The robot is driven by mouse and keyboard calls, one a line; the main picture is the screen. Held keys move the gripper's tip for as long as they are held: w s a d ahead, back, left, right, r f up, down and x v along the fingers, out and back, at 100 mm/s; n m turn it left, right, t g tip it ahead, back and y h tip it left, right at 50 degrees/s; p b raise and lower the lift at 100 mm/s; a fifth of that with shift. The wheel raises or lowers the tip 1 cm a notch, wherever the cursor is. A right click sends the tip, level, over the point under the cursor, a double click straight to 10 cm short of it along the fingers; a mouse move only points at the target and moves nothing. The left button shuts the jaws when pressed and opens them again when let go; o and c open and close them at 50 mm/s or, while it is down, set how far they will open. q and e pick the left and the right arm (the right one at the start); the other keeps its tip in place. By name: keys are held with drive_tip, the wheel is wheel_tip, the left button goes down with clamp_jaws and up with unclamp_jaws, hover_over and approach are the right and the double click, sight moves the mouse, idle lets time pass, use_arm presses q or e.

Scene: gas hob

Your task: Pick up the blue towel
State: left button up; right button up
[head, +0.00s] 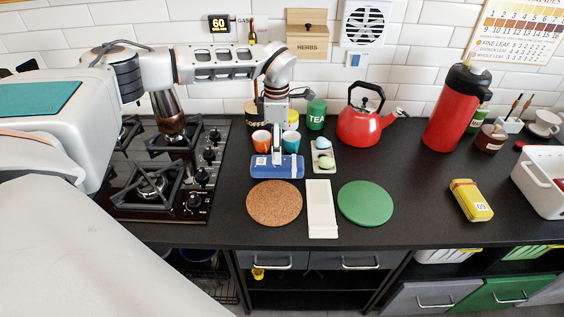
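The blue towel (289,169) is a rolled or folded bundle with a white tag near its left end. It lies on the black worktop behind the cork mat, in the head view. My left gripper (277,157) points straight down at the middle of the towel, its fingers overlapping the towel's upper side in the picture. The fingers are seen nearly edge-on, so I cannot tell whether they are open or shut, or whether they touch the towel. My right gripper is not in view.
Orange and teal cups (261,141) stand close behind the towel. A small tray (334,149) with egg-like items is to its right. The gas hob (130,205) is left. A cork mat (274,203), a white rest (321,207) and a green mat (365,203) lie in front.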

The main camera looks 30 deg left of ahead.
sight(277, 167)
use_arm(q)
drive_tip(key=shift+s+f, duration=0.35)
drive_tip(key=shift+f, duration=0.55)
wheel_tip(277, 167, down, 5)
drive_tip(key=shift+s+a+r, duration=0.1)
drive_tip(key=shift+a, duration=0.05)
drive_tip(key=c, duration=1.3)
